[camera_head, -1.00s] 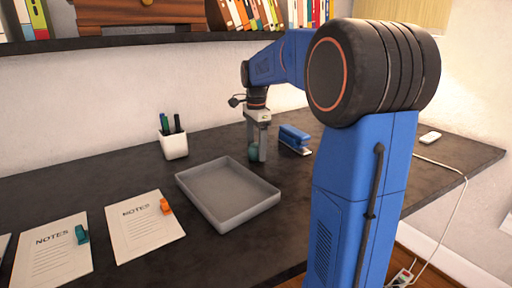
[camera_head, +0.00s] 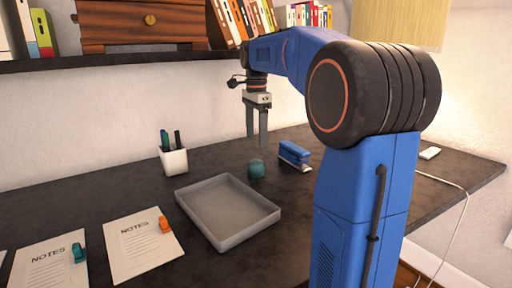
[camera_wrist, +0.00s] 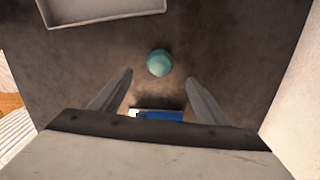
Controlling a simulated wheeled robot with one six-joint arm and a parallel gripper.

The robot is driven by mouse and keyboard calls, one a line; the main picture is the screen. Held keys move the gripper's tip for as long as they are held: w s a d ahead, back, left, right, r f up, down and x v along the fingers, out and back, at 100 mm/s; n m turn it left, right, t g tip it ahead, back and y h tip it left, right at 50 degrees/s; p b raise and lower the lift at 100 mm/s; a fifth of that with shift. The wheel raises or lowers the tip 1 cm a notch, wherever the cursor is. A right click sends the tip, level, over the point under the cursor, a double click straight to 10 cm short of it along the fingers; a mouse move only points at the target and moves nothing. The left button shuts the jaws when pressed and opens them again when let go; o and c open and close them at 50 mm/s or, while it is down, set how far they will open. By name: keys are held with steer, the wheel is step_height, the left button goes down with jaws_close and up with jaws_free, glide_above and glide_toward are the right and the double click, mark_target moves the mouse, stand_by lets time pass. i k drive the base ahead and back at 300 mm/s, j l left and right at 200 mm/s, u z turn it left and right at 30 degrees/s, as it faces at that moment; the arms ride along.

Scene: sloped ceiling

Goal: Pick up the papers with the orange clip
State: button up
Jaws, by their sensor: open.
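The papers with the orange clip (camera_head: 139,245) lie flat on the dark desk, left of the grey tray in the head view. The orange clip (camera_head: 164,224) sits on their right edge. My gripper (camera_head: 257,142) is open and empty, raised above the desk near the teal ball, well right of and behind these papers. In the wrist view my gripper (camera_wrist: 160,82) shows its two fingers spread apart with nothing between them. The papers do not show in the wrist view.
A teal ball (camera_head: 256,169) rests beside the grey tray (camera_head: 266,221); a blue stapler (camera_head: 294,155) is to its right. A white pen cup (camera_head: 174,161) stands behind the tray. Papers with a teal clip (camera_head: 48,266) lie at left. A shelf (camera_head: 130,56) runs above the desk.

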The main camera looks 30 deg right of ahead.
mark_target(137, 244)
steer(key=k, duration=1)
